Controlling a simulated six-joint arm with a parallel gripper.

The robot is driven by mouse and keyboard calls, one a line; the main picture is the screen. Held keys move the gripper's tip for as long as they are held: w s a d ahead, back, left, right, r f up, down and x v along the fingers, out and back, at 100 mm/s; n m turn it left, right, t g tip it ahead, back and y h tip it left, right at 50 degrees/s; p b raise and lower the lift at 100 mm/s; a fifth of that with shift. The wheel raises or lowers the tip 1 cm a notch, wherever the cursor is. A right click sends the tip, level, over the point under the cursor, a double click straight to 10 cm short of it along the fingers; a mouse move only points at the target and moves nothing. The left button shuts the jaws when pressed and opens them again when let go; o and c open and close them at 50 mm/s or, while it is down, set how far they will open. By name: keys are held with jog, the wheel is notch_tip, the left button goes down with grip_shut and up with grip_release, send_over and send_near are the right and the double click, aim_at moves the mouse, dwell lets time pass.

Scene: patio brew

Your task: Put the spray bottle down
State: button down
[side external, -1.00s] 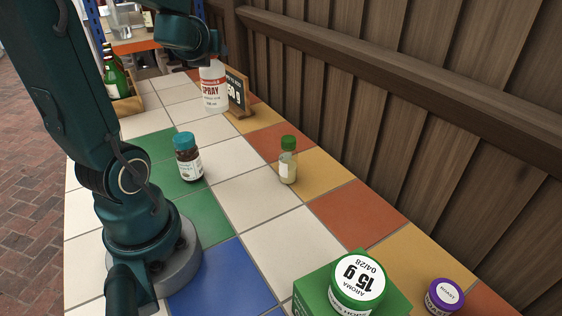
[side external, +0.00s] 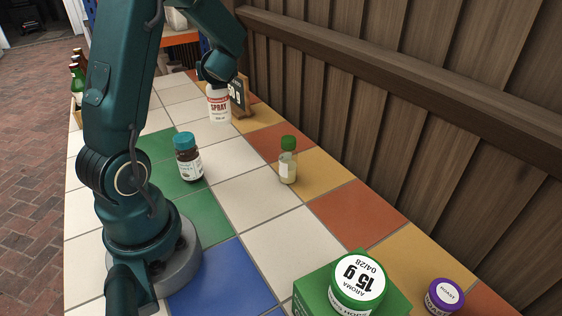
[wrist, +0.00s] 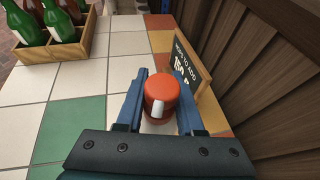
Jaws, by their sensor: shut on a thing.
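The spray bottle (side external: 219,106) is white with a red "SPRAY" label. It is upright at the far part of the tiled table, just left of the small dark sign. My gripper (side external: 217,80) is over its top, seen from the side. In the wrist view the bottle's red-orange cap (wrist: 161,92) sits between the two blue fingers of my gripper (wrist: 160,112), which is shut on it. The bottle's base appears at or very near the tiles; I cannot tell whether it touches.
A chalkboard sign (wrist: 189,68) stands close to the right of the bottle. A wooden crate of bottles (wrist: 58,50) is at the far left. A teal-capped jar (side external: 188,158) and a green-capped bottle (side external: 287,160) stand nearer. The wooden wall (side external: 420,70) bounds the right side.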

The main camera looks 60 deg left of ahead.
jog(key=shift+w+d+f, duration=0.1)
jog(key=shift+w+f, duration=0.25)
jog(key=shift+f, duration=0.55)
jog(key=shift+w+d+f, duration=0.1)
jog(key=shift+w+f, duration=0.25)
jog(key=shift+f, duration=0.5)
jog(key=shift+w+f, duration=0.35)
jog(key=shift+f, duration=0.65)
jog(key=c, duration=0.5)
grip_release()
jog(key=shift+c, duration=0.2)
